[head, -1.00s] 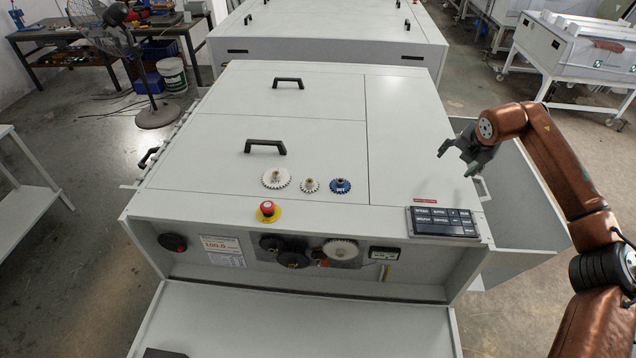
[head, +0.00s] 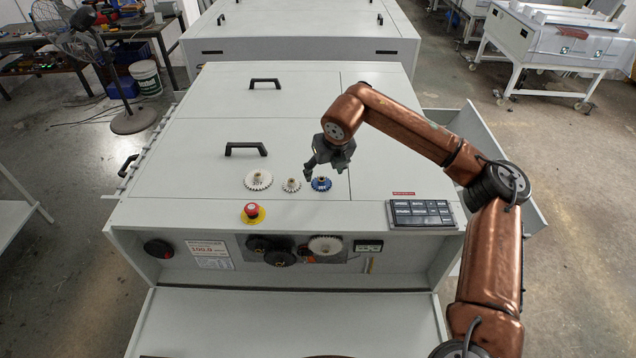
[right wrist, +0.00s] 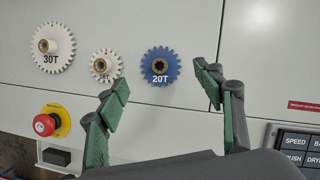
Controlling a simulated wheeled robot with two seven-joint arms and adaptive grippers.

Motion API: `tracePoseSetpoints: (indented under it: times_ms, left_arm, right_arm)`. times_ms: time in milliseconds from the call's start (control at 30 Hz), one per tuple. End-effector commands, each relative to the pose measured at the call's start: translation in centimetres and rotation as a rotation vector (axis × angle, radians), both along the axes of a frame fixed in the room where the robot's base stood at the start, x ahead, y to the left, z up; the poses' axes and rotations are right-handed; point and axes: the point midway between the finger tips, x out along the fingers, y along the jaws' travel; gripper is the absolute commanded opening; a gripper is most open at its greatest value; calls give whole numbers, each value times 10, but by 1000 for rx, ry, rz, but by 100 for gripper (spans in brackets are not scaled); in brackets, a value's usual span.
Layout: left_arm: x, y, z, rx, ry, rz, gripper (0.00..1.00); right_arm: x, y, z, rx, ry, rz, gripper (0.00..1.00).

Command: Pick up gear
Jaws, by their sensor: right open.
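Three gears lie in a row on the white machine top. The large white 30T gear (head: 258,180) is on the left and shows in the right wrist view (right wrist: 54,48). A small white gear (head: 291,185) is in the middle, its label partly unreadable in the right wrist view (right wrist: 106,65). The blue 20T gear (head: 321,184) is on the right, also in the right wrist view (right wrist: 160,66). My right gripper (head: 322,172) is open and empty above the machine top, close to the blue gear. Its green-padded fingers (right wrist: 162,88) stand apart, with the blue gear beyond the gap. My left gripper is out of view.
A red emergency button (head: 251,211) on a yellow base and a black keypad (head: 422,213) sit along the front edge. Black handles (head: 246,149) stand up from the lids.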

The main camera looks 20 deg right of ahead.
Motion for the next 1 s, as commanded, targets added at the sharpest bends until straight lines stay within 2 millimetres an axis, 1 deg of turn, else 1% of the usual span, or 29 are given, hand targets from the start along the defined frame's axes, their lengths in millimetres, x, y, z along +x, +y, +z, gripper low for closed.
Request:
tracePoseSetpoints:
  times_ms: [33,133,333,467,600,1000]
  left_arm:
    - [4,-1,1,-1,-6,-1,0]
    - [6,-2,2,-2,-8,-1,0]
    - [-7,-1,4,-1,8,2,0]
    - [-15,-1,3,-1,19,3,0]
    - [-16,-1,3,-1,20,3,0]
    - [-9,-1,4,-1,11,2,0]
  right_arm:
    - [2,0,-3,0,0,0,62]
    - [6,0,-14,-1,2,0,62]
    - [18,-1,-40,1,0,1,62]
    - [19,-2,-45,0,-1,1,62]
    - [19,-2,-45,0,-2,0,61]
    - [19,-2,-44,1,-2,0,33]
